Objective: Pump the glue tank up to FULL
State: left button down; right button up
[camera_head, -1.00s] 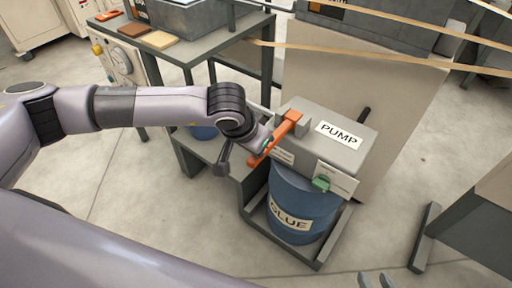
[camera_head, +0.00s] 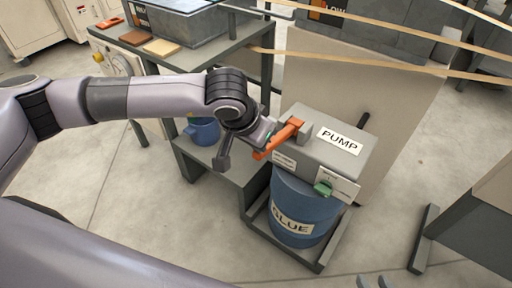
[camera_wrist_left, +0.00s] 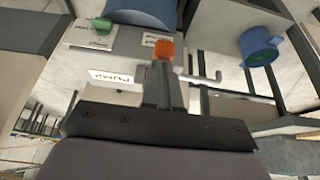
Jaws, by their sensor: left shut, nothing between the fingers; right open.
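The grey pump box, labelled PUMP (camera_head: 318,162), sits on the blue GLUE tank (camera_head: 302,205). An orange lever (camera_head: 280,138) slants down and left from the box's left side. My left gripper (camera_wrist_left: 162,82) is shut and empty, with the lever's orange end just past its fingertips in the left wrist view. In the head view its fingers are mostly hidden by the wrist and lever, so I cannot tell whether they touch it. A green part (camera_head: 322,188) sits on the box's front by a small plate whose text is unreadable. My right gripper (camera_head: 376,282) is open at the bottom edge, away from the pump.
A dark metal frame surrounds the tank's foot. A low grey shelf with a blue mug-like can (camera_head: 203,131) stands to the left. A workbench (camera_head: 190,58) with a grey bin is behind it. Tan strips cross the upper right. The floor in front is open.

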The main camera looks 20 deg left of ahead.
pick_arm(q)
jog(key=s+v, duration=0.1)
jog(key=v, duration=0.7)
jog(key=shift+s+a+f, duration=0.2)
jog(key=shift+f, duration=0.05)
dwell(1.2)
